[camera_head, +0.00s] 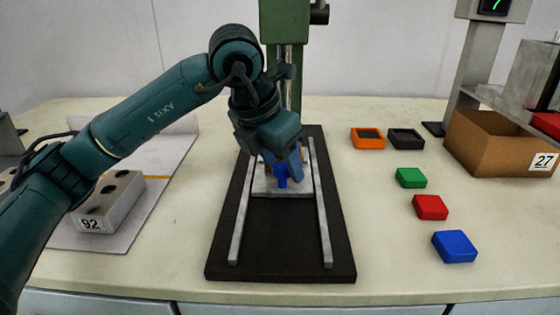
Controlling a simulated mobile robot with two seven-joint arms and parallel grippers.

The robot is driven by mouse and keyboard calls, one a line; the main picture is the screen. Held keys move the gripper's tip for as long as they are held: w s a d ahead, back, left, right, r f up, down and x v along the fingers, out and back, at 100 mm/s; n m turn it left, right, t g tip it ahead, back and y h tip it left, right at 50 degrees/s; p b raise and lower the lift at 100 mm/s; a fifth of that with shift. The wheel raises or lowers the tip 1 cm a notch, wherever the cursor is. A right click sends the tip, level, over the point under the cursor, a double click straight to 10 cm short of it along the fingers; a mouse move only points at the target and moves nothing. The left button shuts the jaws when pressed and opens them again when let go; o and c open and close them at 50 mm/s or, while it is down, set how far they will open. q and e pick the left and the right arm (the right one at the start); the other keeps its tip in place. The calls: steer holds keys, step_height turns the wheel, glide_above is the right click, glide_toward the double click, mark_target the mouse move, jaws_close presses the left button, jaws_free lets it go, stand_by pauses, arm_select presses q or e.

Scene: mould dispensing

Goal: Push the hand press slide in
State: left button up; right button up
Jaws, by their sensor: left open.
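The hand press (284,22) is green and stands at the back middle of the table on a black base (284,245) with two light rails. Its grey slide (268,188) lies between the rails, in the rear half of the base. A blue knob (282,181) shows on the slide. My left gripper (283,165) is over the slide, pointing down at the blue knob. Its fingers look open, but whether they touch the knob I cannot tell. My left arm hides part of the press column and the slide's rear. My right gripper does not show.
A grey block marked 92 (107,206) lies at left. The front of the base is clear.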

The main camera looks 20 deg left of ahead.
arm_select(q)
steer(key=shift+c, duration=0.2)
jaws_close()
steer(key=shift+w+a+r+p, duration=0.1)
steer(key=shift+w+a+p, duration=0.15)
steer(key=shift+w, duration=0.65)
steer(key=shift+w+a+p, duration=0.25)
steer(key=shift+w, duration=0.65)
steer(key=shift+w+a, duration=0.1)
steer(key=shift+w, duration=0.1)
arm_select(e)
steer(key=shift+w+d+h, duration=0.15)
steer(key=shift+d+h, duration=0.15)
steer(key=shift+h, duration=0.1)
arm_select(q)
steer(key=shift+o, duration=0.2)
jaws_free()
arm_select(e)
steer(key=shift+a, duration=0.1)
